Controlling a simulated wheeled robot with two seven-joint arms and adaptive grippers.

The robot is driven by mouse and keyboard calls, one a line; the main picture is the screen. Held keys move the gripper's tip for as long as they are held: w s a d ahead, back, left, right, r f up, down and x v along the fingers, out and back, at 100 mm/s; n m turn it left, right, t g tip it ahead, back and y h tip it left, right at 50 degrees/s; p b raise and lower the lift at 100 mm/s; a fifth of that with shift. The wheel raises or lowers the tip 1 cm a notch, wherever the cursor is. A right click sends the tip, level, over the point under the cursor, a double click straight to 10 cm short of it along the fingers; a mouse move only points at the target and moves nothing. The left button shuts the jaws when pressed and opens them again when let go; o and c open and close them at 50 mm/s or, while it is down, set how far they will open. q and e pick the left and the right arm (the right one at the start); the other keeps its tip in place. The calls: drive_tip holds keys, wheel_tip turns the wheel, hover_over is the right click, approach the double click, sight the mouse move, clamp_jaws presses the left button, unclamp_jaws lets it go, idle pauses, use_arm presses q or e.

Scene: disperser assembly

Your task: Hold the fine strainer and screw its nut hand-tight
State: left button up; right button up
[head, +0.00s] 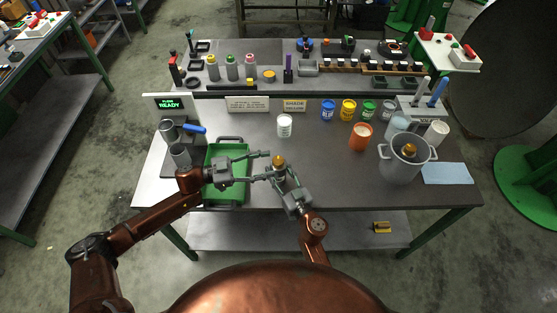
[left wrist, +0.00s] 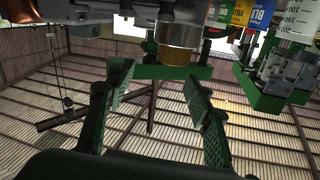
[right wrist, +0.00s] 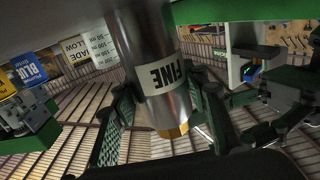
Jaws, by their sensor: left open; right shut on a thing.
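The fine strainer is a silver cylinder with a FINE label (right wrist: 163,76), and its brass nut (right wrist: 173,131) shows at one end. In the head view the brass nut (head: 279,160) is uppermost. My right gripper (head: 284,178) is shut around the strainer's body and holds it upright near the table's front edge. My left gripper (head: 264,166) is open, its fingers reaching toward the strainer from the left. In the left wrist view the nut (left wrist: 176,54) lies just past the open fingertips, apparently not gripped. The nut's thread is hidden.
A green tray (head: 243,191) lies just left, under my left gripper. A grey pot (head: 400,174) with a brass-topped part stands at right. A white cup (head: 285,120), an orange container (head: 360,143) and paint cans (head: 348,110) stand behind. The middle of the table is mostly clear.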

sight(278, 160)
use_arm(q)
drive_tip(key=w+d+n, duration=0.1)
drive_tip(key=w+d+f+t, duration=0.1)
drive_tip(key=d, duration=0.1)
drive_tip(key=w+d+n, duration=0.1)
drive_tip(key=d, duration=0.1)
drive_tip(key=shift+f+n+t, duration=0.3)
drive_tip(key=shift+a, duration=0.1)
drive_tip(key=c, duration=1.2)
